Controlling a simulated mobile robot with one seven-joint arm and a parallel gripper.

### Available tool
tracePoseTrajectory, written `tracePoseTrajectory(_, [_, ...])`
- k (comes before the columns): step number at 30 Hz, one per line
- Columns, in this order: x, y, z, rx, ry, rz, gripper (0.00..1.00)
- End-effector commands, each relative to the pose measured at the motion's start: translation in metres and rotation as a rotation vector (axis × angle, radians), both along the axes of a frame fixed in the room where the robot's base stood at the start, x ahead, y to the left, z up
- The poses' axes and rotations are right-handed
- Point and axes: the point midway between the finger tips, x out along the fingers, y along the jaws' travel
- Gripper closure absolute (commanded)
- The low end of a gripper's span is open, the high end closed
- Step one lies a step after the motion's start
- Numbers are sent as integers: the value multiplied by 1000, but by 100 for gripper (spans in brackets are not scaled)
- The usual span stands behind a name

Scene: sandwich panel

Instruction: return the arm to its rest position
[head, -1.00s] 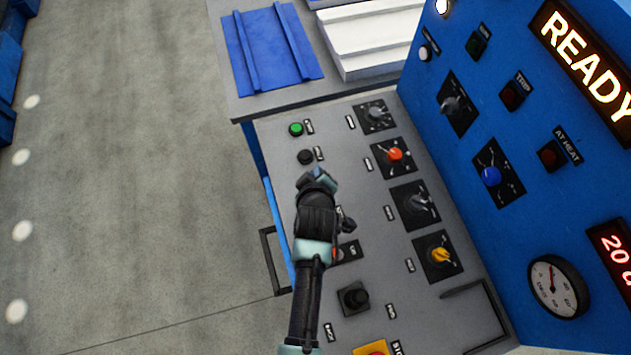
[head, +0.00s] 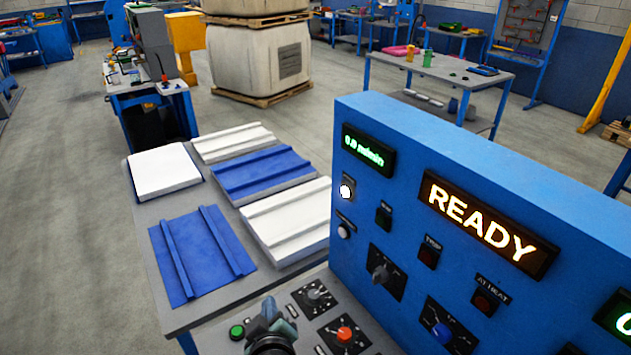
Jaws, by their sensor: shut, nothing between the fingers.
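My gripper (head: 271,316) shows at the bottom edge of the head view, over the grey sloping control desk (head: 305,336). Its fingers are shut with nothing between them. It is just right of the green button (head: 237,331) and left of the black dial (head: 314,294) and the red-orange knob (head: 345,334). I cannot tell how high it is above the desk. Most of my arm is below the frame.
The blue upright panel (head: 480,170) with a lit READY display (head: 487,226) stands to the right. Behind the desk, a table (head: 143,215) holds blue and white panels. Open concrete floor (head: 70,230) lies to the left.

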Motion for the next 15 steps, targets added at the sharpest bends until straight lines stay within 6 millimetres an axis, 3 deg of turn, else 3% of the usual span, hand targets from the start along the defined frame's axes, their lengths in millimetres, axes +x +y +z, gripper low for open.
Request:
tracePoseTrajectory(1, [12, -4, 36, 35, -63, -23, 100])
tracePoseTrajectory(7, [35, -19, 163, 187, -286, -98, 100])
tracePoseTrajectory(11, [32, -31, 247, 293, -435, -128, 100])
tracePoseTrajectory(15, [15, -46, 336, 411, -601, -147, 100])
